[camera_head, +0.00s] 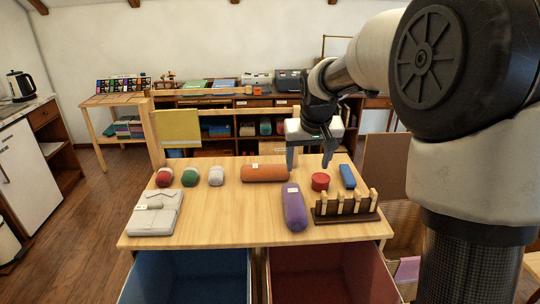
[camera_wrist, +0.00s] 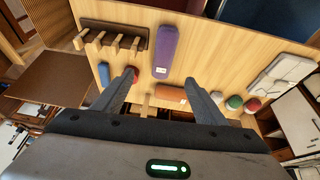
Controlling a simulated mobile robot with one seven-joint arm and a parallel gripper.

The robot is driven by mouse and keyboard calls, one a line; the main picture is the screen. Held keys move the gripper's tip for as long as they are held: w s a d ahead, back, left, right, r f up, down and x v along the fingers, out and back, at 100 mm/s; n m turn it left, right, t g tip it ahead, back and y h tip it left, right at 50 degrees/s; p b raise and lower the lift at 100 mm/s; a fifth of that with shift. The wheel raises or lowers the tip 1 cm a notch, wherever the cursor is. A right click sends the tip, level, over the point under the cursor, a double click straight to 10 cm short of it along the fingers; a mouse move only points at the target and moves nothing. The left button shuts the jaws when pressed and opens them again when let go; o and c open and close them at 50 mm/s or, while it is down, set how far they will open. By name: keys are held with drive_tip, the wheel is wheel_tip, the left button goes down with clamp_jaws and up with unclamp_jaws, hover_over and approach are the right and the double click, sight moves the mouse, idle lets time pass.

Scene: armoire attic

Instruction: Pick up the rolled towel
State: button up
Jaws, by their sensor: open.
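Two rolled cloths lie on the wooden table: an orange roll (camera_head: 264,173) lying crosswise at the back middle, and a purple roll (camera_head: 294,207) pointing toward the front. Each has a small white tag; I cannot tell which is the towel. My gripper (camera_head: 308,162) is open and empty, pointing down above the table's back edge, right of the orange roll and behind the purple one.
A red round item (camera_head: 320,181), a blue block (camera_head: 347,176) and a dark pegged rack (camera_head: 346,208) stand at the right. Three small balls, red (camera_head: 164,177), green (camera_head: 190,177) and white (camera_head: 216,176), and folded grey cloth (camera_head: 154,213) lie left. The table's front middle is clear.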

drive_tip(key=b, duration=0.2)
approach(294, 200)
drive_tip(key=x, duration=0.2)
drive_tip(key=b+x, duration=0.1)
drive_tip(key=x, duration=0.2)
drive_tip(key=b+x, duration=0.1)
drive_tip(key=x, duration=0.1)
drive_tip(key=shift+w+d+f, duration=0.2)
drive_tip(key=shift+w+d, duration=0.05)
drive_tip(key=shift+d, duration=0.05)
drive_tip(key=x, duration=0.5)
drive_tip(key=shift+a+f+b, duration=0.2)
drive_tip(key=shift+a+b, duration=0.05)
drive_tip(key=shift+b, duration=0.15)
drive_tip(key=c, duration=0.9)
wheel_tip(294, 200, up, 10)
drive_tip(key=shift+r+p, duration=0.1)
drive_tip(key=shift+p, duration=0.7)
drive_tip(key=shift+s, duration=0.1)
